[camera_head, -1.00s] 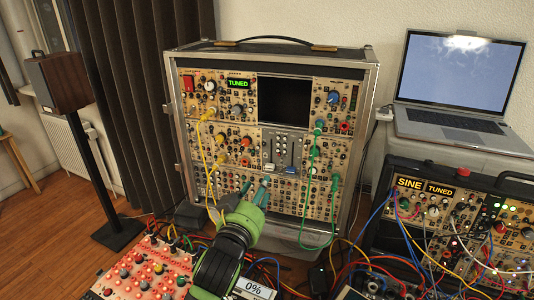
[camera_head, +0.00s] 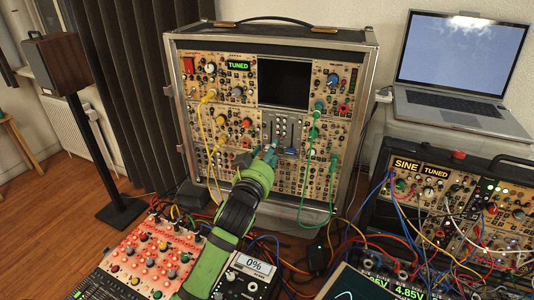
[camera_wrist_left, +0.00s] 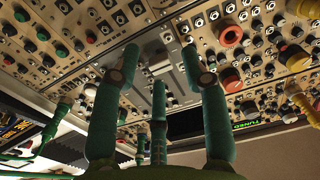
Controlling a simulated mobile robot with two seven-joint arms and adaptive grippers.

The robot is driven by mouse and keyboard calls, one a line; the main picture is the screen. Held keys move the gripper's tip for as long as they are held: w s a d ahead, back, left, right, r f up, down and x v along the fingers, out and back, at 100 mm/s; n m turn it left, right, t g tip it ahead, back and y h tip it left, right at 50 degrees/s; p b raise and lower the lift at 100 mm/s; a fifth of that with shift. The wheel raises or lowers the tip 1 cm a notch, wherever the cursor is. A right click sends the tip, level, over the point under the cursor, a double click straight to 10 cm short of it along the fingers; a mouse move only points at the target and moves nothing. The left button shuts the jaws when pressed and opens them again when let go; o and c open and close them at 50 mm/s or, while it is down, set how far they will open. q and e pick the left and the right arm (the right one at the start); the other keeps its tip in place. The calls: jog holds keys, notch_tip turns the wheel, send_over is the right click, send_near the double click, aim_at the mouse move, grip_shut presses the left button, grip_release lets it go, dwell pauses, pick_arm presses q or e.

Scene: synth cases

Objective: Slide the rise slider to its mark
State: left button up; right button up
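A grey slider panel (camera_head: 283,126) sits in the middle of the beige synth case, below a dark screen. A blue slider cap (camera_head: 291,151) shows near its lower edge. The slider to its left is hidden by my fingers. I cannot read which slider is rise, nor make out its mark. My left gripper (camera_head: 265,151) is in front of the panel's lower left part. In the left wrist view, the dark green fingers of my left gripper (camera_wrist_left: 160,52) stand apart, with the grey panel (camera_wrist_left: 163,72) beyond them. Contact with a slider cannot be told. My right gripper is not in view.
A green patch cable (camera_head: 312,160) hangs right of the panel and a yellow cable (camera_head: 203,125) hangs left. A red-lit button box (camera_head: 150,255) and a meter reading 0% (camera_head: 255,266) lie in front. A second synth case (camera_head: 450,215) and a laptop (camera_head: 455,75) stand at right.

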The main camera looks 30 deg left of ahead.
aim_at(272, 122)
pick_arm(q)
jog(key=c, duration=0.7)
jog(key=shift+a, duration=0.1)
grip_shut()
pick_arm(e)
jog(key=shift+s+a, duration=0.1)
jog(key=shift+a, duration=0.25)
pick_arm(q)
notch_tip(272, 122, up, 7)
jog(key=p, duration=0.7)
jog(key=shift+r, duration=0.1)
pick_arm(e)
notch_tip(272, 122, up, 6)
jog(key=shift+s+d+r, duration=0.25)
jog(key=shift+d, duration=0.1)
